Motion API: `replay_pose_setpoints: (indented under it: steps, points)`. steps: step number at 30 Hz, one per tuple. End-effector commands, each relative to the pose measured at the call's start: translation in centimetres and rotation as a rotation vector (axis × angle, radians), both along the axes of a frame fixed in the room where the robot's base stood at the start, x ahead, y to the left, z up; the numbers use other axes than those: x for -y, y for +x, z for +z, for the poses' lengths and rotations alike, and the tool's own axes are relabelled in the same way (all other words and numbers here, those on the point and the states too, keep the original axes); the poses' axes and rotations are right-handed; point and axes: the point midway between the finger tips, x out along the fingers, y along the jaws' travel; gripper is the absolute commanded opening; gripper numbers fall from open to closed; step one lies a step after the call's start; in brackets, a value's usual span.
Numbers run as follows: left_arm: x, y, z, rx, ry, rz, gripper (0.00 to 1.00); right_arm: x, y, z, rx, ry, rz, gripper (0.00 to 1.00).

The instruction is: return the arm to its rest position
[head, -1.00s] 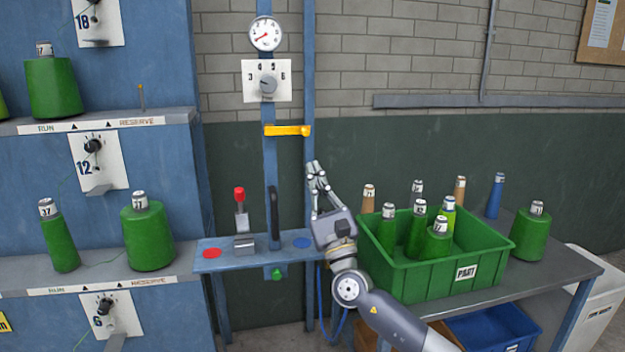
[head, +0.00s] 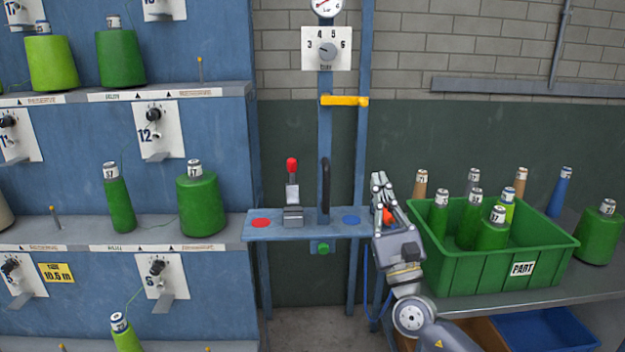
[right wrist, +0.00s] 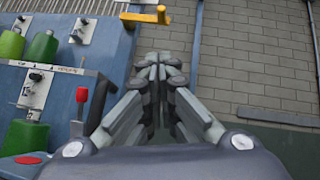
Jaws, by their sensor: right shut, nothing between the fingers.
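My right gripper (head: 381,182) is shut and empty, with its fingers pointing up. It is just right of the small blue shelf (head: 300,231) and left of the green crate (head: 470,275). In the right wrist view its fingertips (right wrist: 157,62) meet in front of the wall. A small orange-red thing (head: 388,215) shows between the finger links in the head view; I cannot tell what it is. My left gripper is in neither current view.
The green crate holds several yarn cones and stands on a grey table. A yellow handle (head: 344,100) is above the gripper. A red-knobbed lever (head: 292,180) stands on the blue shelf. The blue rack (head: 215,125) with green cones fills the left. Dark wall lies behind.

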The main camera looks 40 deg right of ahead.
Motion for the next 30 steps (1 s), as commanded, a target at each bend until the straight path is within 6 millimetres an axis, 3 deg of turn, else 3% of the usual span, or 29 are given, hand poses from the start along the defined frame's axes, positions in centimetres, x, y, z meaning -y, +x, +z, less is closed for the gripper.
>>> replay_pose_setpoints:
  steps: [7, 11, 14, 20, 23, 25, 27, 30]
  points:
    - [0.0, 0.0, 0.0, 0.001, 0.000, 0.000, 0.90, 0.1, -0.1, -0.4, 0.004, 0.037, 0.014, 0.00]
    - [0.0, 0.0, 0.0, 0.001, 0.000, 0.000, 0.90, 0.8, -0.9, -2.8, 0.036, 0.265, 0.088, 0.00]
    - [0.0, 0.0, 0.0, 0.001, 0.000, 0.000, 0.90, 1.7, -1.9, -6.8, 0.086, 0.590, 0.167, 0.00]
    - [0.0, 0.0, 0.0, 0.001, 0.000, 0.000, 0.90, 1.5, -4.8, -18.5, 0.228, 1.353, 0.226, 0.00]
    - [0.0, 0.0, 0.0, 0.000, 0.000, 0.000, 0.90, -0.6, -6.8, -25.1, 0.308, 1.720, 0.176, 0.00]
    - [0.0, 0.0, 0.0, 0.000, 0.000, 0.000, 0.90, -3.0, -8.5, -29.5, 0.369, 1.967, 0.108, 0.00]
    - [0.0, 0.0, 0.0, 0.000, 0.000, 0.000, 0.90, -6.1, -10.5, -33.4, 0.430, 2.193, 0.014, 0.00]
    - [0.0, 0.0, 0.0, 0.000, 0.000, 0.000, 0.90, -10.9, -13.3, -37.5, 0.507, 2.456, -0.146, 0.00]
